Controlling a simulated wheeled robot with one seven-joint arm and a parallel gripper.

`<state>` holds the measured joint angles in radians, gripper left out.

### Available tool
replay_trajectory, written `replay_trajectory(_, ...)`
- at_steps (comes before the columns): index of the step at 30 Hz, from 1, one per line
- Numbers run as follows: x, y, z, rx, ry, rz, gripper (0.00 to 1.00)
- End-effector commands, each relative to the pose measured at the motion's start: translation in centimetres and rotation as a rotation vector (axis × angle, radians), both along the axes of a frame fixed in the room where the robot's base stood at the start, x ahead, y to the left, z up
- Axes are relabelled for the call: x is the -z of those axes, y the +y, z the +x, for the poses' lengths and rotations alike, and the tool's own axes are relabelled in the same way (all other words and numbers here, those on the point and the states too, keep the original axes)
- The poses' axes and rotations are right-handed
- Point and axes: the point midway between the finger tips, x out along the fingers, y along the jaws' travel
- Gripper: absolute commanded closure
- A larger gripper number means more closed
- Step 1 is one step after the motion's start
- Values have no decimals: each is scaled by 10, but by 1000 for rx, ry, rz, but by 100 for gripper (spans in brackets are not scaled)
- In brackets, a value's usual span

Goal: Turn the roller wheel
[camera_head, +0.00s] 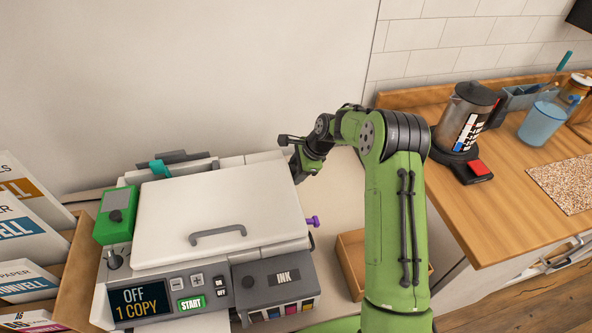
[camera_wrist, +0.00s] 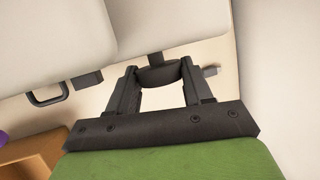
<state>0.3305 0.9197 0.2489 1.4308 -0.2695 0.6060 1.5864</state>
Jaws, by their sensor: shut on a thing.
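The roller wheel (camera_wrist: 157,74) is a dark round piece on a short stem at the right side of the printer (camera_head: 220,210), seen in the wrist view. My gripper (camera_wrist: 160,84) is shut on it, with one finger on each side. In the head view my gripper (camera_head: 299,168) is at the printer's rear right edge, low beside the white lid. The wheel itself is hidden there by the printer and my gripper.
A purple knob (camera_head: 313,221) sticks out of the printer's right side. A wooden counter (camera_head: 505,215) with a coffee maker (camera_head: 466,125) stands further right. Paper packs (camera_head: 25,235) are at the left.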

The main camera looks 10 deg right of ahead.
Motion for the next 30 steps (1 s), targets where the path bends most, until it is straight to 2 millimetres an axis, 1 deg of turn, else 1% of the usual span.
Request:
replay_trajectory(5, 2, -1, 0, 4, -80, -1, 80)
replay_trajectory(21, 5, -1, -3, 2, -437, 0, 80)
replay_trajectory(30, 2, 0, -3, 2, -530, 1, 80)
